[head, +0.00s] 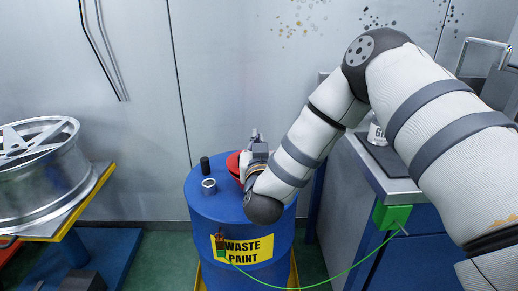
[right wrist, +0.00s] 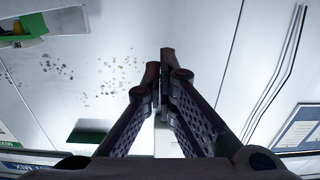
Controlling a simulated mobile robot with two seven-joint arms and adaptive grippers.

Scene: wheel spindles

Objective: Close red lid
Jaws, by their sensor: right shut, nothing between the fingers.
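The red lid (head: 233,163) shows in the head view at the back of the top of a blue waste-paint barrel (head: 215,207). My right gripper and wrist hide much of it, so I cannot tell how far it stands open. My right gripper (head: 255,138) is right beside the lid, to its right, with its fingers pointing up and away. In the right wrist view the two fingertips (right wrist: 159,62) are together with nothing between them. I cannot tell whether the gripper touches the lid. My left gripper is not in view.
A short black cap (head: 205,165) and a metal ring-shaped fitting (head: 209,187) stick up from the barrel top, left of the lid. A wheel rim (head: 40,170) rests on a yellow-edged stand at the left. A workbench (head: 375,176) stands close on the right. Grey panels are behind.

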